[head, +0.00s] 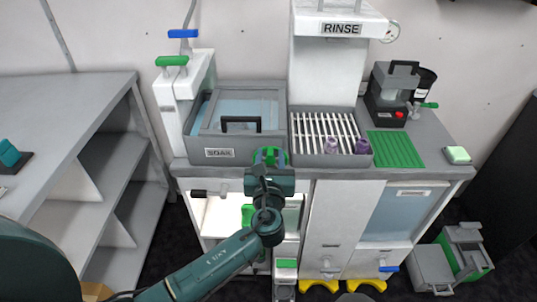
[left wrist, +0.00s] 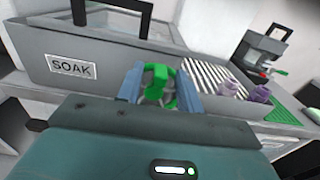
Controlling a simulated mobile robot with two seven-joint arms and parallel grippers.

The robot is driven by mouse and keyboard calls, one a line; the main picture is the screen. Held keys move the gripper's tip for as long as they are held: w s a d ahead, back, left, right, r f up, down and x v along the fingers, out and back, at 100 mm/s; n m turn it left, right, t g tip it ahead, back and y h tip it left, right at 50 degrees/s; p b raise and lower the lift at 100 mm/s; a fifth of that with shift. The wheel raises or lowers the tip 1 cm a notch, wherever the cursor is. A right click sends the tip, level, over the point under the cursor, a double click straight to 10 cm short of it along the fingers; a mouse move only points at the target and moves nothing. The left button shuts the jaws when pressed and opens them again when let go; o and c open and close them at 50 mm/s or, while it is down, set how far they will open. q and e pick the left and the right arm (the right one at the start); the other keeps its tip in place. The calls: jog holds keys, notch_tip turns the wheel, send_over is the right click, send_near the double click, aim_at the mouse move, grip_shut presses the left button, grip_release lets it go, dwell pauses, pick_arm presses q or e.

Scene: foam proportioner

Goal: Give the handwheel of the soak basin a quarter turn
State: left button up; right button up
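The soak basin (head: 205,157) is a grey box labelled SOAK with a lidded top and a black handle, at the left of the counter. It also shows in the left wrist view (left wrist: 35,45). The green handwheel (left wrist: 158,84) is at the basin's front right corner and partly hidden by my gripper in the head view. My left gripper (head: 270,158) is at the handwheel, with its blue-grey fingers apart on either side of the green part. Narrow gaps seem to show between the fingers and the green part. My right gripper is not in view.
A rinse basin with white slats (head: 322,122) and purple cups (head: 362,146) stands right of the soak basin. A green mat (head: 396,149) and a dark machine (head: 392,95) are further right. A grey shelf unit (head: 75,120) stands at the left.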

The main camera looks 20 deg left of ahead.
pick_arm(q)
jog(key=shift+c, duration=0.4)
jog(key=c, duration=0.6)
grip_shut()
